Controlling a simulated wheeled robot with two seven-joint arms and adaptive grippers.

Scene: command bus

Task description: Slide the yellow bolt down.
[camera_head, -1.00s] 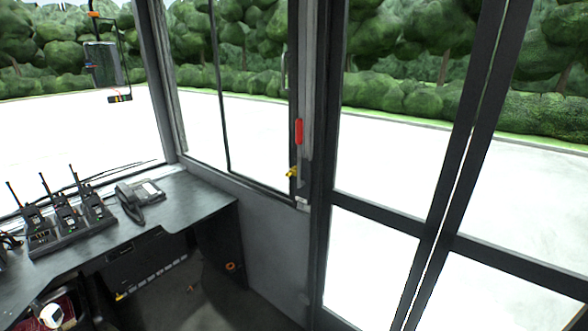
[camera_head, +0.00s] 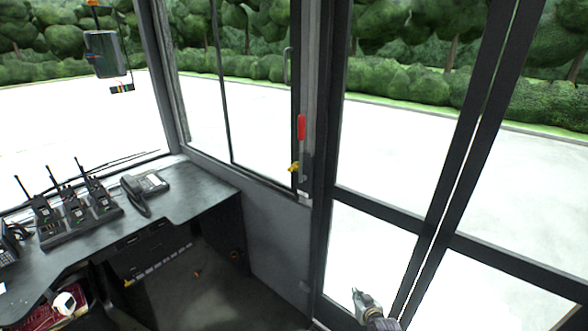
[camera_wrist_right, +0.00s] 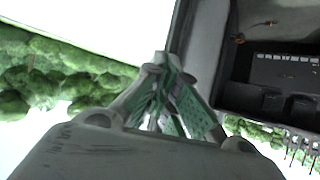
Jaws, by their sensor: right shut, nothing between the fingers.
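The small yellow bolt (camera_head: 294,167) is on the dark frame post beside the door, below a red handle (camera_head: 301,127). My right gripper (camera_head: 358,293) is low in the head view, in front of the door's lower glass. It is right of the bolt and well below it in the picture, apart from it. In the right wrist view its fingers (camera_wrist_right: 168,92) are closed together with nothing between them. The bolt is not discernible in the right wrist view. My left gripper is not in view.
A dark desk (camera_head: 195,195) at the left bears a telephone (camera_head: 145,187) and a rack of radios (camera_head: 75,212). The glazed door (camera_head: 440,215) with dark bars stands at the right. The space between the desk and the door is clear.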

